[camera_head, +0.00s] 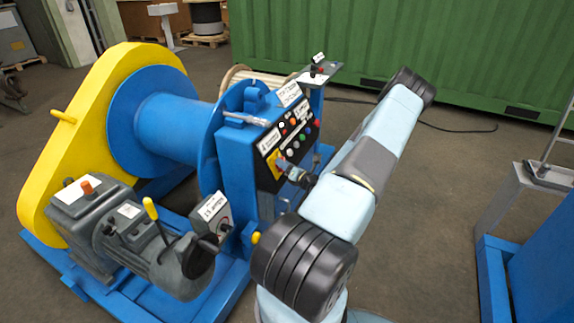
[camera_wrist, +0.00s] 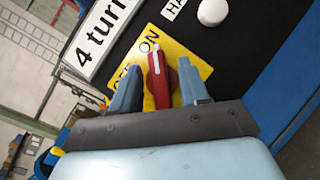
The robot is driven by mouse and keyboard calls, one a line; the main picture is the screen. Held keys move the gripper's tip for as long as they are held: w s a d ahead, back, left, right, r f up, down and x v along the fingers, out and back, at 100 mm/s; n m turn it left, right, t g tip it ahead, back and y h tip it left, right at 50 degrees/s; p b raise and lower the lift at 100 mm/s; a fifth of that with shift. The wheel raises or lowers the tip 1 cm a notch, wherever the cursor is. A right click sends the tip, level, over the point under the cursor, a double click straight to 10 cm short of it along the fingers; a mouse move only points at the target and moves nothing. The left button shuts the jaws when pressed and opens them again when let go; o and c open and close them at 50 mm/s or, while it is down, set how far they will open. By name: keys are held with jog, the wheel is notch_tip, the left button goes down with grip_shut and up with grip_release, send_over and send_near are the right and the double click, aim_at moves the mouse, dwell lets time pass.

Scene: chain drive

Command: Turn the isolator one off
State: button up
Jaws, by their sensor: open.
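The isolator is a red rotary handle (camera_wrist: 161,84) on a yellow plate (camera_wrist: 198,66) in the wrist view. The plate reads ON near the top and what looks like OFF, partly covered, at its left. The handle's white pointer line is directed up, near the ON word. In the head view the yellow plate (camera_head: 272,160) shows on the black panel face, with the handle hidden by my gripper. My gripper (camera_wrist: 158,66) is open, with one blue-grey finger on each side of the red handle. I cannot tell whether either finger touches it.
The black panel (camera_head: 297,133) carries several coloured buttons and a white knob (camera_wrist: 212,12) near the plate. A white label (camera_wrist: 104,32) reads "4 turn...". The blue drum (camera_head: 155,118) and yellow guard (camera_head: 60,135) stand left. Open floor (camera_head: 430,220) lies right.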

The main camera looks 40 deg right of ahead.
grip_shut()
jog(key=shift+s+f+n+y, duration=0.15)
jog(key=shift+n+y, duration=0.45)
jog(key=shift+n, duration=0.3)
jog(key=shift+w+d+n+g+y, duration=0.1)
jog(key=shift+n+g+y, duration=0.8)
jog(key=shift+n+y, duration=2.1)
jog(key=shift+w+d+n+g+y, duration=0.1)
jog(key=shift+n+g+y, duration=0.95)
jog(key=shift+n, duration=3.75)
jog(key=shift+w+d+n+g+y, duration=0.1)
jog(key=shift+n+g+y, duration=0.65)
jog(key=shift+n+y, duration=2.3)
jog(key=shift+r+n+h, duration=0.25)
jog(key=shift+n+h, duration=0.55)
jog(key=shift+n, duration=0.25)
